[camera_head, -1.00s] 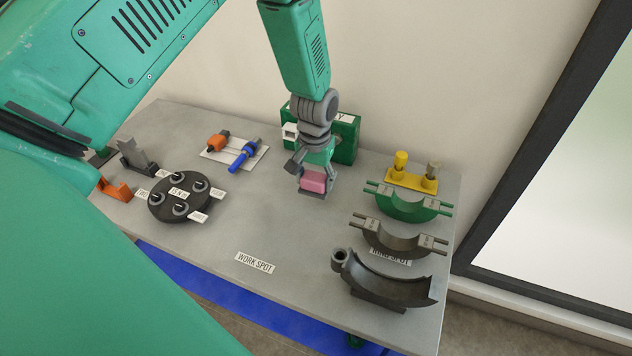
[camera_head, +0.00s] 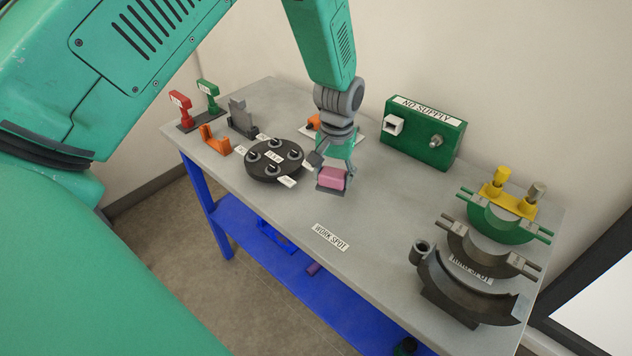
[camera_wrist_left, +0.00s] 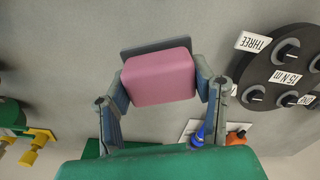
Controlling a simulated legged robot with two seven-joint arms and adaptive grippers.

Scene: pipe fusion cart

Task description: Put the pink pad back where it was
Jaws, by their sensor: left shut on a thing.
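The pink pad (camera_head: 333,178) is a small rounded block between the fingers of my left gripper (camera_head: 334,182). In the left wrist view the pad (camera_wrist_left: 158,77) fills the space between the two fingers, and a dark grey plate shows beyond it. The gripper is shut on the pad, pointing down over the grey tabletop (camera_head: 370,225), just right of a round black dial holder (camera_head: 276,158). I cannot tell how far the pad is above the table. My right gripper is not in view.
A green supply box (camera_head: 422,133) stands at the back. Green and dark curved clamps (camera_head: 500,222) fill the right end. An orange bracket (camera_head: 214,139), a grey block (camera_head: 242,117) and red and green handles (camera_head: 181,108) stand at the left. The table around the WORK SPOT label (camera_head: 330,237) is clear.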

